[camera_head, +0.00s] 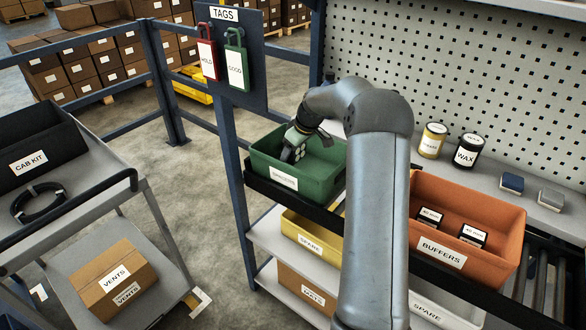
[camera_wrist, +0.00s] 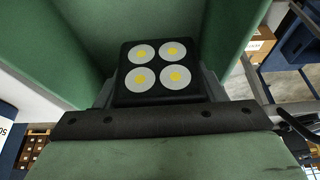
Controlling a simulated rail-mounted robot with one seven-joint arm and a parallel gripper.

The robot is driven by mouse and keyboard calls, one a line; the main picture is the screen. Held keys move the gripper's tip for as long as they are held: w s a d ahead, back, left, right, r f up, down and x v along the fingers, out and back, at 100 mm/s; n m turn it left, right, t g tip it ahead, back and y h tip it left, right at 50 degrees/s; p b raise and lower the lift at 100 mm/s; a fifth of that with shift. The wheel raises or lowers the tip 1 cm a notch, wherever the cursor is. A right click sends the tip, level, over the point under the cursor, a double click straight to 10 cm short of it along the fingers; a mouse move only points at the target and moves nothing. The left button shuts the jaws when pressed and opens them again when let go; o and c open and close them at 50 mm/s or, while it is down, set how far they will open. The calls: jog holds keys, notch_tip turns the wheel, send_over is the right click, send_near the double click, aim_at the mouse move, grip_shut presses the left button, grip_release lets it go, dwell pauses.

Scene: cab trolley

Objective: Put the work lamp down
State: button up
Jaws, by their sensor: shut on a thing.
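The work lamp is a small dark block with four pale round lights with yellow centres. It shows in the wrist view (camera_wrist: 157,68) and, small, in the head view (camera_head: 289,155). My gripper (camera_head: 298,142) is shut on it, with grey fingers at its two sides in the wrist view. The lamp is inside the green bin (camera_head: 322,184), whose walls surround it in the wrist view (camera_wrist: 70,45). I cannot tell whether the lamp touches the bin's floor.
An orange bin (camera_head: 490,258) marked BUFFERS, with small boxes inside, stands right of my arm. A tag board (camera_head: 240,55) rises behind the green bin. Two tins (camera_head: 467,151) stand on the shelf at right. A trolley (camera_head: 110,215) with a CAB KIT bin is at left.

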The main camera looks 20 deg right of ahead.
jog(key=shift+f+p, duration=0.4)
jog(key=shift+f, duration=3)
jog(key=o, duration=1.2)
jog(key=shift+s+f, duration=0.1)
